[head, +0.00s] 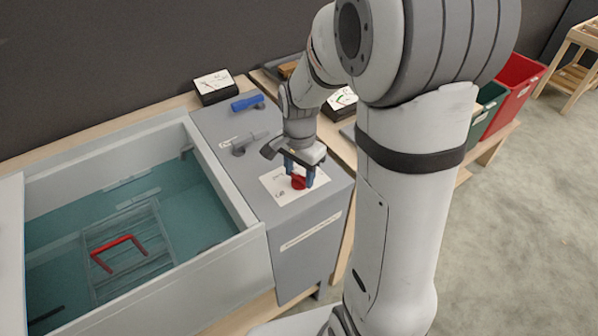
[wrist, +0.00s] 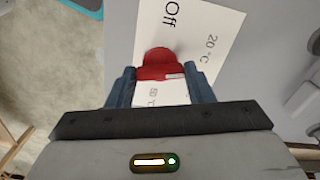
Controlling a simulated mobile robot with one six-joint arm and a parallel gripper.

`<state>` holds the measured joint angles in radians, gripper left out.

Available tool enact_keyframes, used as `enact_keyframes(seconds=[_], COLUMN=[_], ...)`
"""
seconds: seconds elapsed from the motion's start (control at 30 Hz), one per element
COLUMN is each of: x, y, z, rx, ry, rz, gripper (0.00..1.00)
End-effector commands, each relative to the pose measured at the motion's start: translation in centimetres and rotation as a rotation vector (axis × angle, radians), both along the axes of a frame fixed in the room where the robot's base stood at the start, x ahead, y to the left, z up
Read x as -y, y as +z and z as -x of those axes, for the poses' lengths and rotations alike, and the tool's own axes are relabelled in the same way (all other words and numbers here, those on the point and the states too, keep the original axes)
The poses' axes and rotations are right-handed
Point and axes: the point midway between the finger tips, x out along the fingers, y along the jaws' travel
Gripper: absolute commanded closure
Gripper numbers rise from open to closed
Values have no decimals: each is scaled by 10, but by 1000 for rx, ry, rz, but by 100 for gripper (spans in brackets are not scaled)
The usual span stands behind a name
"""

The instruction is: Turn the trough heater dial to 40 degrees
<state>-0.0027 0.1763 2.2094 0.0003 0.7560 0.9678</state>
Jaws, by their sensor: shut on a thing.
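The red heater dial (head: 299,183) sits on a white label card (head: 276,188) on top of the grey control box (head: 300,246) beside the trough (head: 200,290). My gripper (head: 300,175) points down over the dial, with its blue fingers on either side of it. In the wrist view the red dial (wrist: 160,65) is between the fingertips, and my gripper (wrist: 161,78) is shut on it. The card (wrist: 190,25) reads "Off" and "20 °C" there; another marking below the dial is partly hidden. A small pale mark shows on the dial's near edge.
The trough holds water and a rack with a red handle (head: 118,252). A blue-handled lever (head: 248,103) and a grey lever (head: 250,142) stand on the box behind the dial. Red (head: 518,88) and green (head: 487,110) bins stand at the right.

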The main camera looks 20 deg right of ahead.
Motion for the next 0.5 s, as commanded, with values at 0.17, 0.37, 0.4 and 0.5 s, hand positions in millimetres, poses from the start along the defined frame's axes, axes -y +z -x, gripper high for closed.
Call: enact_keyframes(seconds=[0.17,0.37,0.4,0.5], x=[0,0,0,0], y=[0,0,0,0], z=[-1,-1,-1,-1], rx=[2,2,2,2], ry=[-166,-355,-392,-480], rz=[1,1,1,1], gripper=[76,76,76,76])
